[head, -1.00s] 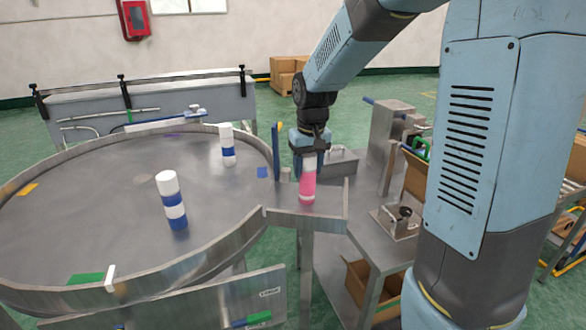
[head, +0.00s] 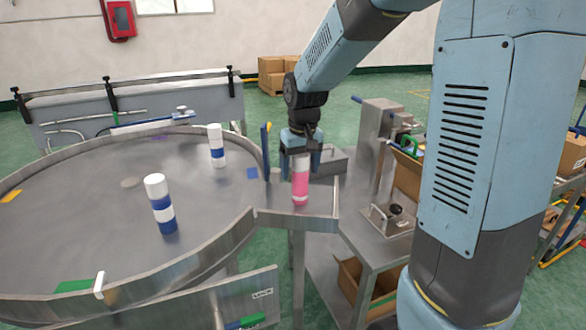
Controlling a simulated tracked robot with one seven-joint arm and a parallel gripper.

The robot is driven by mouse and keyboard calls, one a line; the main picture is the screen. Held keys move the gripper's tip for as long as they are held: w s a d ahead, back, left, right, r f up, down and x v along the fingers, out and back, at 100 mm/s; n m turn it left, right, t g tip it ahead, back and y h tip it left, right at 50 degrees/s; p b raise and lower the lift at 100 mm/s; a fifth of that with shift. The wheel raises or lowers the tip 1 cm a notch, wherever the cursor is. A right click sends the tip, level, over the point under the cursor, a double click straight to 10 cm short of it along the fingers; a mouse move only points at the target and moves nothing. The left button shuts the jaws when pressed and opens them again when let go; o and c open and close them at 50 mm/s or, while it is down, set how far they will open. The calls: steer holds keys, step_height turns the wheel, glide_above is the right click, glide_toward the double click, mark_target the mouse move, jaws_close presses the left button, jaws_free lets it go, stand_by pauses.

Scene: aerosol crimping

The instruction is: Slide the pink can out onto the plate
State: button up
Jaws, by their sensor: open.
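The pink can (head: 300,184) stands upright on the small metal plate (head: 318,205) that juts from the right side of the round table (head: 105,215). My gripper (head: 300,166) is directly above and around the top of the can, fingers pointing down. The fingers are open, one on each side of the can's upper part. Whether they touch it cannot be told. The can's top is partly hidden by the gripper.
Two blue and white cans stand on the round table, one at the front (head: 160,204) and one at the back (head: 216,146). A raised metal rim (head: 228,240) borders the table. A workbench with a fixture (head: 390,218) is right of the plate. A blue upright paddle (head: 266,152) stands left of the gripper.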

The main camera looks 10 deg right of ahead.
steer(key=shift+r, duration=0.1)
steer(key=r, duration=0.4)
steer(key=s+r, duration=0.1)
steer(key=r, duration=0.8)
steer(key=shift+s+d+r, duration=0.15)
steer(key=shift+s+r, duration=0.1)
steer(key=shift+s, duration=0.05)
steer(key=s+d+f+m+t, duration=0.1)
steer(key=s+d+t, duration=0.1)
steer(key=s, duration=0.8)
steer(key=s+d+f+m+t, duration=0.1)
steer(key=s+d, duration=0.4)
steer(key=s, duration=0.6)
steer(key=shift+s+t, duration=0.2)
steer(key=shift+t, duration=0.4)
steer(key=shift+c, duration=0.4)
